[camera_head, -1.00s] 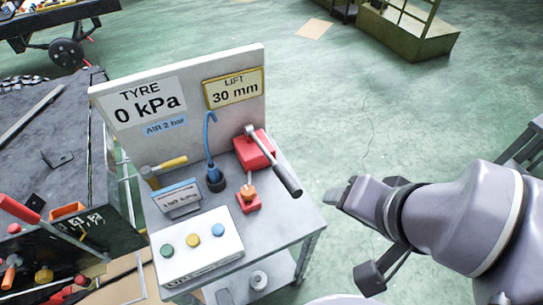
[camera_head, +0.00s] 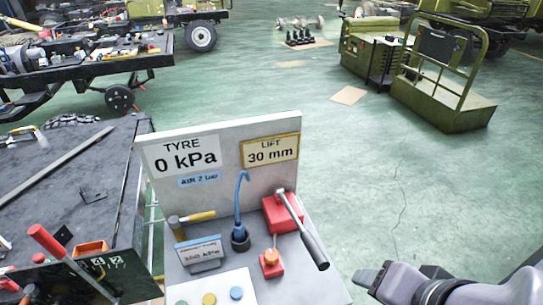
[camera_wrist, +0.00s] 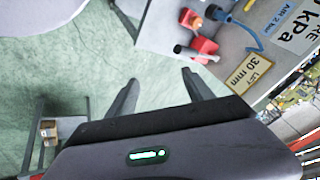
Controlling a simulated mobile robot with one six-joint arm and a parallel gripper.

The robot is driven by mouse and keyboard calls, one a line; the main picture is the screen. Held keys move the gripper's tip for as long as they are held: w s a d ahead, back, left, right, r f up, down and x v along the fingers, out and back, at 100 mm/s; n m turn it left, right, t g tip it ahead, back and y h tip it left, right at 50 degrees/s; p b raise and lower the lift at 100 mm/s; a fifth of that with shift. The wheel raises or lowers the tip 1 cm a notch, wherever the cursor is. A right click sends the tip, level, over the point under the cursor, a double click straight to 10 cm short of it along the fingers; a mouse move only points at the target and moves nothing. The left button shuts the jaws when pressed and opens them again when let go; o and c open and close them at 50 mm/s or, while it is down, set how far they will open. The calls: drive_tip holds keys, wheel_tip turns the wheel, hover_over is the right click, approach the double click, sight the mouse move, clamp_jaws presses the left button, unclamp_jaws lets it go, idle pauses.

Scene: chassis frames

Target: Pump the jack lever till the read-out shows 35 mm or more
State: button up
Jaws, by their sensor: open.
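The red jack (camera_head: 281,213) stands at the right side of the small grey bench. Its lever (camera_head: 301,229) has a dark grip and slopes down toward the bench's right edge. The lift read-out (camera_head: 270,151) on the white back panel shows 30 mm. In the wrist view, the jack (camera_wrist: 205,47) and the upside-down read-out (camera_wrist: 250,74) lie beyond the fingers. My gripper (camera_head: 367,279) is to the right of the bench, apart from the lever. In the wrist view my gripper (camera_wrist: 160,86) is open, with nothing between its two fingers.
A blue hose (camera_head: 239,205), a small red block with an orange knob (camera_head: 271,262), a hammer (camera_head: 190,217) and a button box (camera_head: 222,290) share the bench. A dark workbench (camera_head: 75,185) stands at left.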

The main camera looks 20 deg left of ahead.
drive_tip(key=shift+c, duration=1.2)
drive_tip(key=w+a+r+n+p, duration=0.1)
drive_tip(key=w+p, duration=0.1)
drive_tip(key=w+a+r+n+g+p, duration=0.1)
drive_tip(key=w+n, duration=0.1)
drive_tip(key=w+a+r+n+p, duration=0.1)
drive_tip(key=w+r+p, duration=0.1)
drive_tip(key=shift+w+a+r+g+p, duration=0.1)
drive_tip(key=shift+a+g+p, duration=0.05)
drive_tip(key=shift+g+p, duration=0.2)
clamp_jaws()
drive_tip(key=w+a+f+n+g+h+p, duration=0.1)
drive_tip(key=w+a+f+n+p, duration=0.2)
drive_tip(key=w+a+n, duration=0.3)
drive_tip(key=w+a+p, duration=0.1)
drive_tip(key=w+a, duration=0.1)
drive_tip(key=a, duration=0.1)
drive_tip(key=shift+n+g+h+p, duration=0.3)
drive_tip(key=shift+g, duration=0.05)
